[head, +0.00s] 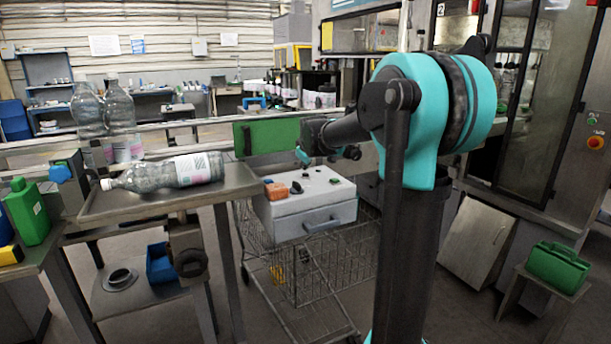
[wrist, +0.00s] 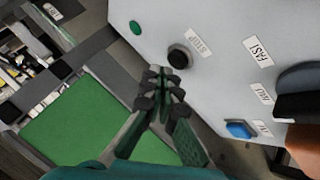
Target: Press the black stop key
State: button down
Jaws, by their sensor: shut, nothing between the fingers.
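The box (head: 310,212) also shows in the head view. My gripper (wrist: 162,76) is shut and empty, its fingertips just left of and below the black key in the wrist view. They look apart from it, but their height above the panel is unclear. In the head view my gripper (head: 304,157) is over the back of the box.
A green button (wrist: 136,27) and a blue button (wrist: 240,130) share the panel. A black part and an orange block (head: 276,191) stand at its other side. A green board (head: 265,138) is behind the box. A bottle (head: 175,172) lies on the left bench.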

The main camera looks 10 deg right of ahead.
aim_at(306, 175)
jog(key=shift+r, duration=0.1)
jog(key=shift+r, duration=2.5)
